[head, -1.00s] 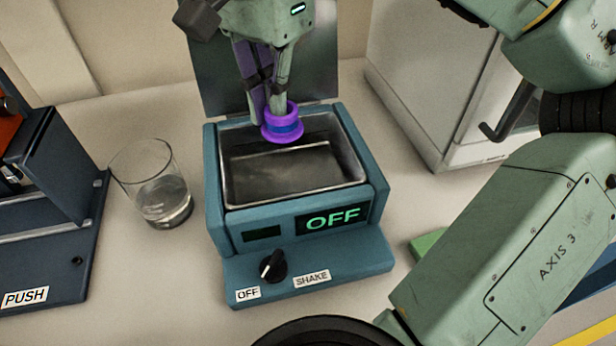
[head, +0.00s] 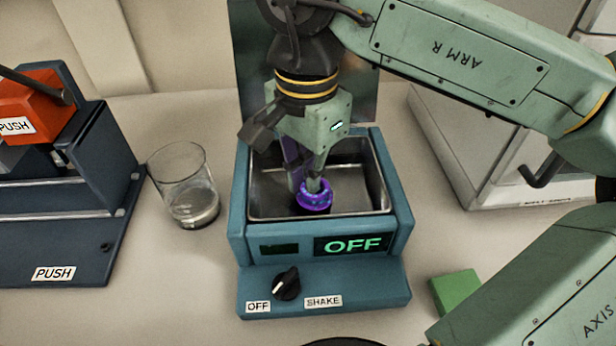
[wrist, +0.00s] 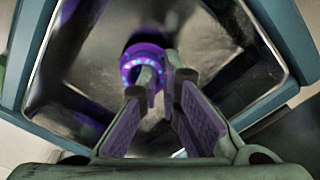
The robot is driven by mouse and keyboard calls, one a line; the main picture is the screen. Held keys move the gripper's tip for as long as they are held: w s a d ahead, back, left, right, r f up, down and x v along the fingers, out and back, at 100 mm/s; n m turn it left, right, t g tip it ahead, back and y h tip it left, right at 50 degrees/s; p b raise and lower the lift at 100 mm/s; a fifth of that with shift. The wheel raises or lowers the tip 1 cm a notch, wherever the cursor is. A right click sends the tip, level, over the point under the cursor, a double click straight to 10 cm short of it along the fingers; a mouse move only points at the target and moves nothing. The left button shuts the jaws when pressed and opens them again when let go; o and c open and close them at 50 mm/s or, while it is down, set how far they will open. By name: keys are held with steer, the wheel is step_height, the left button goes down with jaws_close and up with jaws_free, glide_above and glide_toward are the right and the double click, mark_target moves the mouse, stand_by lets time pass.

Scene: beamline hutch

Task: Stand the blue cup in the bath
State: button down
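The blue cup (head: 314,197), small and violet-blue with a glowing rim, is inside the steel basin of the teal bath (head: 240,205). My gripper (head: 308,184) reaches down into the basin from above, with its fingers at the cup's rim. In the wrist view (wrist: 158,82) the fingers are close together, one over the cup's mouth and the other along its right side, so they look shut on its wall. The cup (wrist: 130,60) looks upright. I cannot tell whether its base touches the basin floor. The bath's display reads OFF.
A clear glass beaker (head: 184,188) stands left of the bath. A dark blue device with a red block (head: 38,105) and PUSH labels is further left. A black knob (head: 287,284) is on the bath's front. A green block (head: 455,292) and a white cabinet (head: 490,165) are to the right.

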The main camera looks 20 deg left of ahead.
steer(key=shift+f, duration=0.5)
steer(key=shift+f, duration=0.2)
steer(key=c, duration=1.8)
jaws_free()
steer(key=shift+r, duration=0.1)
step_height(320, 180, up, 12)
steer(key=shift+r+b, duration=0.15)
steer(key=shift+b, duration=0.2)
